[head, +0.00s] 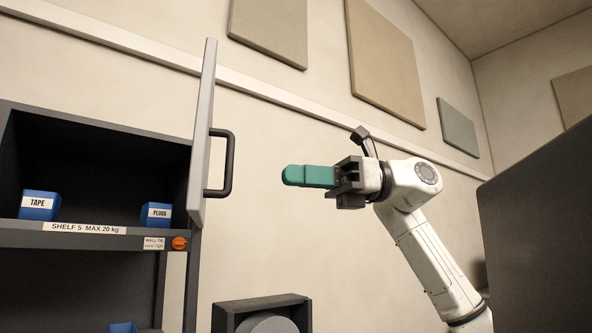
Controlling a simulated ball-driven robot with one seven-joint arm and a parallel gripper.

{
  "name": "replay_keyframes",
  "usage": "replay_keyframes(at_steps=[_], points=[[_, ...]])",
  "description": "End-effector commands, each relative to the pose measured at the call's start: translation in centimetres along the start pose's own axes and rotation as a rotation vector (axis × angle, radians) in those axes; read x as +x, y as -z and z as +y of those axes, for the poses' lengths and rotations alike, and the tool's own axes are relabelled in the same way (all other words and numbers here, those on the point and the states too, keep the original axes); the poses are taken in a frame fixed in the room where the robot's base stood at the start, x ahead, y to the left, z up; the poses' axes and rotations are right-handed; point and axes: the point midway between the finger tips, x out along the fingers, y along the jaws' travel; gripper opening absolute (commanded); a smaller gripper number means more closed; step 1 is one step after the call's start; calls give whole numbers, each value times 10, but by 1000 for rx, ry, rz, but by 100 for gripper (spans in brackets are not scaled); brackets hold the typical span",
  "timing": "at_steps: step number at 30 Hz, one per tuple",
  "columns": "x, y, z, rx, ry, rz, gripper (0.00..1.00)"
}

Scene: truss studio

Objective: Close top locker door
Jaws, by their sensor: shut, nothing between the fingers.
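The top locker door (203,110) stands open, seen nearly edge-on, swung out from the right side of the dark locker (95,125). A black bar handle (229,163) is on its right-hand face. My gripper (287,176) has green fingers, shut and empty, pointing left toward the handle. A gap shows between the fingertips and the handle, and they are not touching. The top compartment is open to view, and its far right corner is hidden behind the door.
Blue boxes labelled TAPE (39,205) and PLUGS (156,215) sit on the shelf (95,238) marked SHELF 5. An orange knob (179,243) is at the shelf's right end. A dark box (262,312) stands low, and a dark panel (540,220) fills the right.

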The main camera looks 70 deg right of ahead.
Motion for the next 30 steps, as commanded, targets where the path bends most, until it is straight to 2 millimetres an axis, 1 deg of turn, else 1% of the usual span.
replay_keyframes(at_steps=[1,3,9,15,18,21,30], points=[[11,-3,1,0,-4,2,0],[25,-4,1,-1,-5,2,0],[64,-4,1,0,-6,0,0],[94,-4,1,0,-3,-2,0],[102,-3,1,1,-3,-2,0],[107,-2,0,1,-2,-3,0],[109,-1,0,1,-1,-4,0]])
